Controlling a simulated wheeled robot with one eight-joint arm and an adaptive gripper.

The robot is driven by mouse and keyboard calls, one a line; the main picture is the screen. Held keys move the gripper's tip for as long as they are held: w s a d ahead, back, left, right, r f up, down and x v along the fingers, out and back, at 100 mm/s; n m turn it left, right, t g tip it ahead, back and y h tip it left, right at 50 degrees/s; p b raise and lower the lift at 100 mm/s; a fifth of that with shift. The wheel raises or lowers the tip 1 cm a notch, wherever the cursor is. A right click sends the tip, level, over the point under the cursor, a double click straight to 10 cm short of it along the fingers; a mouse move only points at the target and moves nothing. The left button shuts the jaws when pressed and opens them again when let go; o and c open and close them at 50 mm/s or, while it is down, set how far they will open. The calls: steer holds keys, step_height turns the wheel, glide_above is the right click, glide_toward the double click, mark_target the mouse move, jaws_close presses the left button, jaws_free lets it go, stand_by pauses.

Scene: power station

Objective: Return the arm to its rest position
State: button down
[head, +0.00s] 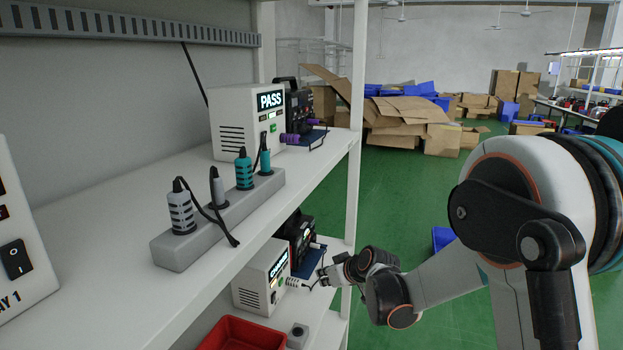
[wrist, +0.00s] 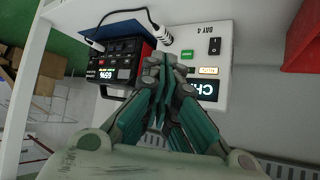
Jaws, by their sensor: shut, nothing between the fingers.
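My arm (head: 440,285) reaches from the right of the head view to the lower shelf. My gripper (wrist: 165,62) is shut and empty, its fingers together in the middle of the wrist view. It also shows in the head view (head: 326,277), small, at the shelf's right end. It is close to a white box (wrist: 215,62) marked BAY 4 and a black device (wrist: 118,62) with a lit display. I cannot tell whether it touches them. The fingers partly cover the box's screen. A white plug (wrist: 164,36) on a cable is just beyond the fingertips.
The shelf post (head: 356,120) stands close to the gripper. The upper shelf holds a PASS box (head: 245,122) and a power strip (head: 218,215) with several plugs. A red bin (head: 240,334) is on the lower shelf. Green floor (head: 400,205) lies open beyond, with cardboard boxes (head: 410,120) farther back.

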steer(key=s+d+r+m+h, duration=0.15)
steer(key=s+d+r, duration=0.25)
steer(key=s+r, duration=0.4)
steer(key=s+d+r+m+h, duration=0.1)
steer(key=s+d+r+m, duration=0.1)
steer(key=s+d+r, duration=0.5)
steer(key=s+d+f+m+h, duration=0.1)
steer(key=s+d, duration=0.1)
steer(key=s, duration=0.9)
steer(key=s+d+f+m+g+h, duration=0.1)
steer(key=s+d+m+h, duration=0.1)
steer(key=s, duration=0.9)
steer(key=shift+s+d+f, duration=0.2)
steer(key=shift+s+d, duration=0.15)
steer(key=shift+d, duration=0.4)
